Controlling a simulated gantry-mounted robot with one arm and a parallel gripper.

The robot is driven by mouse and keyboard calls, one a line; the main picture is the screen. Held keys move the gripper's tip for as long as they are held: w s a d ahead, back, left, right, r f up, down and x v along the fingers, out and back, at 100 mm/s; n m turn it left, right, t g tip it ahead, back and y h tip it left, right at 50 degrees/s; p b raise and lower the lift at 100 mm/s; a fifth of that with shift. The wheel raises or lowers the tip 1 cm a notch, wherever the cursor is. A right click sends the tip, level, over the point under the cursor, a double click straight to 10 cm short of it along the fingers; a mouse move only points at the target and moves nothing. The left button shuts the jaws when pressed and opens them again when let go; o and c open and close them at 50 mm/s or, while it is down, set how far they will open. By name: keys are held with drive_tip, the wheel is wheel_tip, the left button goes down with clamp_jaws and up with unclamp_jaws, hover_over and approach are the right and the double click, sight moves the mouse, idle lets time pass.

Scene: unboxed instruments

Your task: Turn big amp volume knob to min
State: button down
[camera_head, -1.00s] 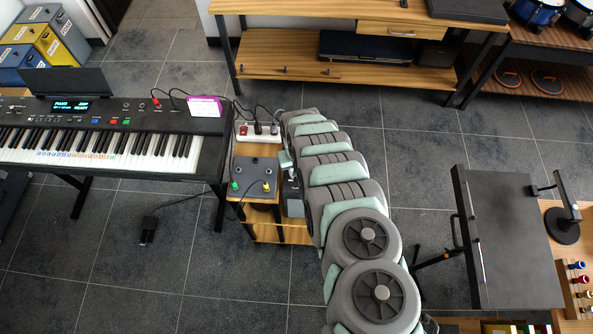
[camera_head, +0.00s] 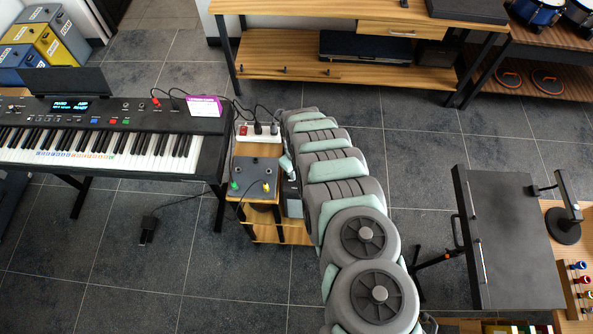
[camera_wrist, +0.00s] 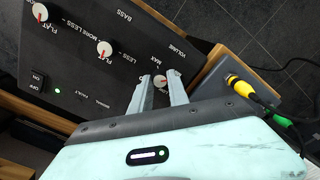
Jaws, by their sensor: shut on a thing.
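The big amp's black control panel (camera_wrist: 85,75) fills the upper left of the wrist view. Its volume knob (camera_wrist: 161,82), pale with a red pointer mark, sits at the panel's right side near the VOLUME and MAX labels. My gripper (camera_wrist: 159,84) has its two grey fingers on either side of this knob and is shut on it. The fingers hide part of the knob, so its exact setting is hard to read. In the head view, my arm hides most of the amp and the knob.
Two similar knobs (camera_wrist: 104,48) and (camera_wrist: 42,12) and an on/off switch (camera_wrist: 38,81) are on the same panel. A grey box (camera_wrist: 222,78) with yellow (camera_wrist: 238,85) and green plugs stands close beside it. A keyboard (camera_head: 110,140) is to the left.

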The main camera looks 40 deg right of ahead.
drive_tip(key=c, duration=1.3)
unclamp_jaws()
drive_tip(key=shift+o, duration=0.2)
wheel_tip(320, 180, up, 11)
drive_tip(key=shift+f+b, duration=0.15)
drive_tip(key=shift+b, duration=0.25)
